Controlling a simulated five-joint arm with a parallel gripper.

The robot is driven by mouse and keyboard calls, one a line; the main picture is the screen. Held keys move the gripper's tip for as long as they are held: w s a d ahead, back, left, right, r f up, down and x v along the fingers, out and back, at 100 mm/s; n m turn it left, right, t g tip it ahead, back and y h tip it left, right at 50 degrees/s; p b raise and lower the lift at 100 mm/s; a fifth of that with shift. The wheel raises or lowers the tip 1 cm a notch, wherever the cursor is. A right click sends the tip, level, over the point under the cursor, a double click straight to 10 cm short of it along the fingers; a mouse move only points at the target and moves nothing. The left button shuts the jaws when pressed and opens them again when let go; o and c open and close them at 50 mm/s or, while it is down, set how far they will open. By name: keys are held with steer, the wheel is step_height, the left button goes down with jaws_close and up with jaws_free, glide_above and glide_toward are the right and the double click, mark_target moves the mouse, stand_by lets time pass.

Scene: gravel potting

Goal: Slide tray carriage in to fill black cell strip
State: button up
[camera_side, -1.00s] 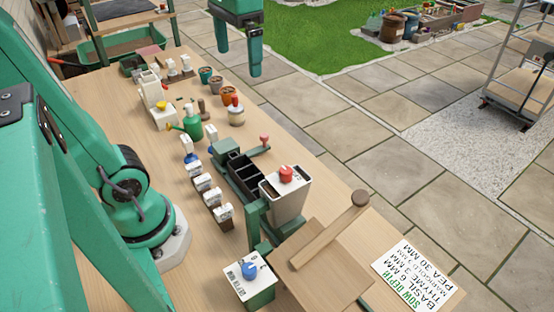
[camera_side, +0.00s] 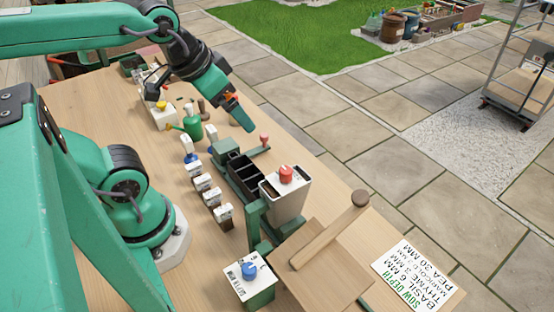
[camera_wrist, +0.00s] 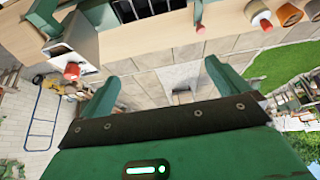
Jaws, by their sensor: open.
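The black cell strip (camera_side: 243,178) sits in the green tray carriage (camera_side: 226,158) on the bench, just beyond the white hopper (camera_side: 287,196). A handle with a pink-red knob (camera_side: 264,139) sticks out from the carriage's far end toward the bench edge. The knob also appears near the top of the wrist view (camera_wrist: 201,27). My gripper (camera_side: 240,110) is open and empty, in the air above and beyond the knob. The green fingers spread wide in the wrist view (camera_wrist: 160,88).
A red dial (camera_side: 286,174) tops the hopper. Small labelled blocks (camera_side: 208,197) line the bench before the carriage. A green watering can (camera_side: 192,127) stands near my gripper. A wooden board (camera_side: 325,265), blue-dial box (camera_side: 250,285) and sowing chart (camera_side: 418,275) lie nearer.

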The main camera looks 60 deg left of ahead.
steer(key=c, duration=0.6)
steer(key=shift+w+a, duration=0.15)
steer(key=shift+w, duration=0.2)
steer(key=c, duration=0.6)
steer(key=m+g, duration=0.5)
steer(key=m, duration=0.4)
glide_toward(264, 134)
steer(key=shift+d+f, duration=0.1)
steer(key=shift+d, duration=0.25)
steer(key=shift+w+a+f+g, duration=0.2)
steer(key=shift+a+f+g, duration=0.05)
steer(key=shift+f+g, duration=0.1)
steer(key=shift+f, duration=0.1)
steer(key=shift+f, duration=3.8)
steer(key=shift+c, duration=0.5)
